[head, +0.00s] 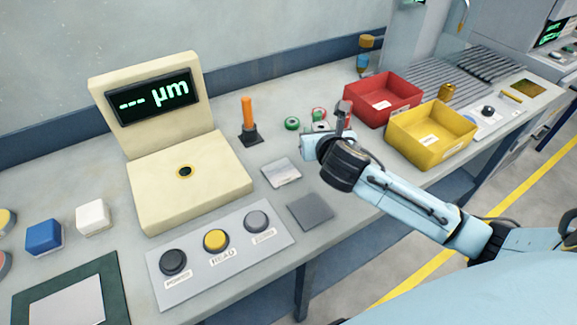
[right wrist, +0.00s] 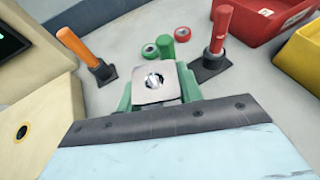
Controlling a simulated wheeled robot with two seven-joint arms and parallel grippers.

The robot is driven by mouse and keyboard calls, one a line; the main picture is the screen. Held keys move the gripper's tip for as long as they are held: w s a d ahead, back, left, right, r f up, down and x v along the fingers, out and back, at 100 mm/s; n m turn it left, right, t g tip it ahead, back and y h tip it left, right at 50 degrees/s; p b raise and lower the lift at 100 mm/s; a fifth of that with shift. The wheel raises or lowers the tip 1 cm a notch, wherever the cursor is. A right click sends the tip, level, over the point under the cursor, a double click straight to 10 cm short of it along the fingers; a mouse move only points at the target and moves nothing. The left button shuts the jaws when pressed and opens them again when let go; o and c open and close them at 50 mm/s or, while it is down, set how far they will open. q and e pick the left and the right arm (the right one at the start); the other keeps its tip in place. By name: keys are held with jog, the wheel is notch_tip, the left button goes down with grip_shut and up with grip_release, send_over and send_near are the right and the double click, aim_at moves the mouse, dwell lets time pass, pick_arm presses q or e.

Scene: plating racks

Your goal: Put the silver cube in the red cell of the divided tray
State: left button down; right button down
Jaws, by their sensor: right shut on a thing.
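My right gripper (head: 318,142) is over the bench, behind the grey plates and left of the red bin. In the right wrist view its green fingers (right wrist: 155,98) are shut on a silver, square-faced thing (right wrist: 142,96) with a bright round mark on top. It looks like the silver cube, but its sides are hidden. In the head view the hand mostly hides it. I cannot make out a divided tray with a red cell. A red bin (head: 412,103) and a yellow bin (head: 462,141) stand right of the gripper. My left gripper is not in view.
An orange-handled tool (head: 247,112) and a red-handled tool (right wrist: 220,32) stand near the gripper, with green and red rings (head: 291,123) behind. A cream gauge (head: 205,186) and a button panel (head: 220,246) lie left. Blue (head: 43,238) and white (head: 92,217) blocks sit far left.

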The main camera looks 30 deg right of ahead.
aim_at(316, 166)
notch_tip(316, 166, down, 9)
jog(key=b, duration=0.2)
jog(key=shift+f+b, duration=0.15)
jog(key=shift+b, duration=0.15)
jog(key=c, duration=0.9)
grip_release()
jog(key=shift+f, duration=0.15)
